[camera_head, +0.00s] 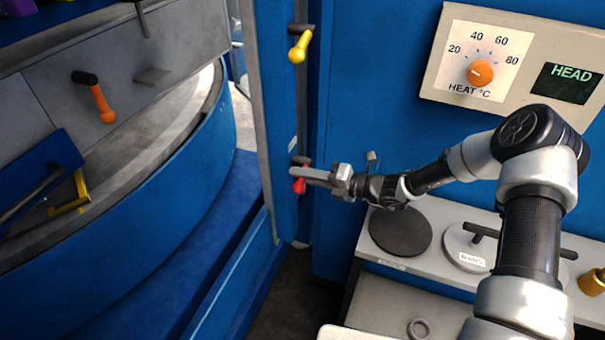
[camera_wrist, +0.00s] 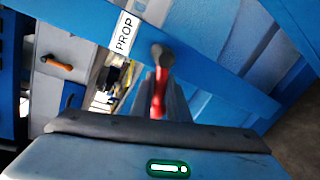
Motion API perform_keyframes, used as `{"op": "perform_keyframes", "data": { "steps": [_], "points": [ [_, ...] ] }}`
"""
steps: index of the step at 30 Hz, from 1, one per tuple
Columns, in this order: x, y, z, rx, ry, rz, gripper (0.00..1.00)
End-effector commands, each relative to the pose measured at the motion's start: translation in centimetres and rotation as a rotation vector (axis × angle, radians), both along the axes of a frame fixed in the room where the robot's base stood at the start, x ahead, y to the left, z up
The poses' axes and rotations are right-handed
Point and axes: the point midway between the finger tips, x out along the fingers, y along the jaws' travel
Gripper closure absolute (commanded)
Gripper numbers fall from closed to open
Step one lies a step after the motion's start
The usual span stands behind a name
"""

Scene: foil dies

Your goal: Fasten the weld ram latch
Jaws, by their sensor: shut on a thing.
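My gripper (camera_head: 302,174) is at a blue upright post in the head view, shut on a red lever handle (camera_head: 299,186). In the wrist view the red handle (camera_wrist: 159,92) runs between my fingers (camera_wrist: 160,108), below its dark round pivot. The fingers hide part of it. A white label (camera_wrist: 124,34) reading PROP is beside this lever in the wrist view. Higher on the same post is a yellow lever (camera_head: 299,47), hanging down and tilted left. I see no label naming the weld ram latch, so I cannot tell which lever it is.
An orange lever (camera_head: 101,103) is on a grey panel at the left. A yellow bracket (camera_head: 75,194) lies below it.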

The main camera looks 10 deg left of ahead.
Motion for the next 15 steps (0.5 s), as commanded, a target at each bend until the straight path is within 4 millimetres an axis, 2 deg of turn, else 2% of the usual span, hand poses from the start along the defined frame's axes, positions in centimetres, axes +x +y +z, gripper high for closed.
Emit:
{"op": "perform_keyframes", "data": {
  "steps": [8, 9, 12, 15],
  "points": [
    [-0.01, -0.04, -0.01, 0.001, 0.004, -0.001, 1.00],
    [-0.01, -0.04, -0.01, 0.001, 0.004, -0.001, 0.84],
    [-0.01, -0.03, -0.01, 0.001, 0.003, -0.001, 0.67],
    [0.00, -0.02, 0.00, 0.001, 0.003, -0.001, 0.67]
  ]
}}
